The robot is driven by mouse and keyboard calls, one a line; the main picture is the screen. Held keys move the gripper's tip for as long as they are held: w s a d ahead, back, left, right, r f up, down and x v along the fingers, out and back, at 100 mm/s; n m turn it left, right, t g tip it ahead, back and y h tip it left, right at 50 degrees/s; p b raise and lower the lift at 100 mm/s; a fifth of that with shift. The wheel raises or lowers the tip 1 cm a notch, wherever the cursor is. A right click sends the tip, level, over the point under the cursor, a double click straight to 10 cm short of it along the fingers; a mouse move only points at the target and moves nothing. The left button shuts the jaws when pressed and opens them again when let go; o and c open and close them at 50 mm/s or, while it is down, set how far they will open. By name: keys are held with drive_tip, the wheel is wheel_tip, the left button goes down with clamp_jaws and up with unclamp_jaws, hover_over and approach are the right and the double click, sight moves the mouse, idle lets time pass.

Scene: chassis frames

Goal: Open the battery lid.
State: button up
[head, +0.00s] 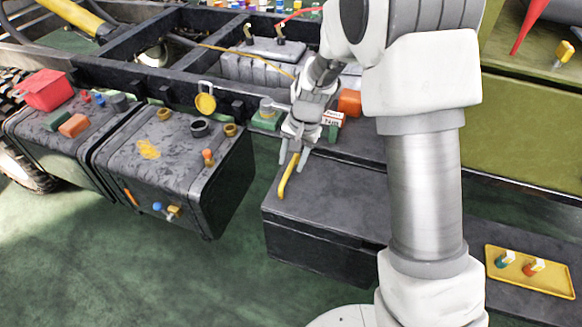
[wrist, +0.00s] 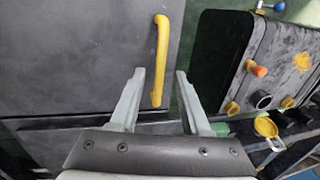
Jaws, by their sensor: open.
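The battery box is a dark box, and its flat grey lid (head: 335,205) lies shut on top in the head view. The lid also fills the upper left of the wrist view (wrist: 70,60). A yellow bar handle (head: 288,176) stands along the lid's left edge; it shows in the wrist view too (wrist: 160,60). My gripper (head: 293,163) is open at the far end of the handle. In the wrist view, its two fingers (wrist: 158,75) point along the handle, whose near end lies between them. Whether a finger touches the handle I cannot tell.
A black tank (head: 165,165) with caps and fittings stands left of the box, across a gap of green floor. A frame rail and an orange block (head: 349,103) lie behind. A yellow tray (head: 530,271) with small fittings is at right.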

drive_tip(key=shift+a+f, duration=0.2)
drive_tip(key=shift+f, duration=0.8)
clamp_jaws()
idle(0.8)
